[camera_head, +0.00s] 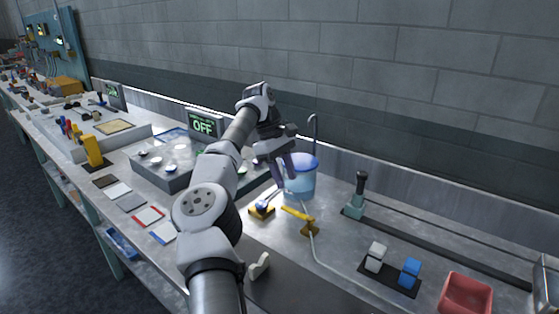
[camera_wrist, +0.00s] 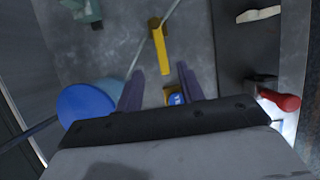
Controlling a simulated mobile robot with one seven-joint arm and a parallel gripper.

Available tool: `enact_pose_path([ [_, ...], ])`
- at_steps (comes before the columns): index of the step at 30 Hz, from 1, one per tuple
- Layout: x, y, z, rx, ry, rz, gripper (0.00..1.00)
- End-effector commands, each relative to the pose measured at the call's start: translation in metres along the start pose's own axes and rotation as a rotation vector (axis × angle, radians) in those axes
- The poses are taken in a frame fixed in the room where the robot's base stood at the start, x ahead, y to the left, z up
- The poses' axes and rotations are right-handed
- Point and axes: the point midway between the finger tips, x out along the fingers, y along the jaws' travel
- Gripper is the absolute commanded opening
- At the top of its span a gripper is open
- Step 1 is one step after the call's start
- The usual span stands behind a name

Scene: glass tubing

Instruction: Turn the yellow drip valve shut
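The yellow drip valve (camera_head: 299,214) stands on the bench right of the blue vessel, with a flat yellow lever and a thin pale tube (camera_head: 316,252) running through it. In the wrist view the yellow valve (camera_wrist: 161,48) lies beyond the fingertips, near the top centre. My gripper (camera_head: 284,173) hovers above the bench beside the blue vessel, apart from the valve. In the wrist view its two dark fingers (camera_wrist: 160,84) are spread with a gap between them, holding nothing. The fingers partly overlap the vessel in the head view.
The blue vessel (camera_head: 300,180) is close beside my gripper; its lid shows in the wrist view (camera_wrist: 85,104). A blue knob on a yellow base (camera_head: 262,208) sits just left of the valve. An "OFF" display (camera_head: 204,125) is behind my arm.

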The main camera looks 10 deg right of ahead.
Motion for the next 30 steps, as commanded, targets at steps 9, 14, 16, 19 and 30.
enact_pose_path([
  [9,-0.040,0.001,0.002,-0.001,0.000,-0.001,0.38],
  [14,-0.046,0.000,0.001,-0.001,0.000,-0.001,0.38],
  [16,-0.047,0.000,0.001,-0.001,0.000,-0.001,0.38],
  [19,-0.047,0.000,0.000,0.000,0.000,-0.001,0.38],
  [30,-0.028,0.018,0.011,0.021,-0.054,0.049,0.38],
])
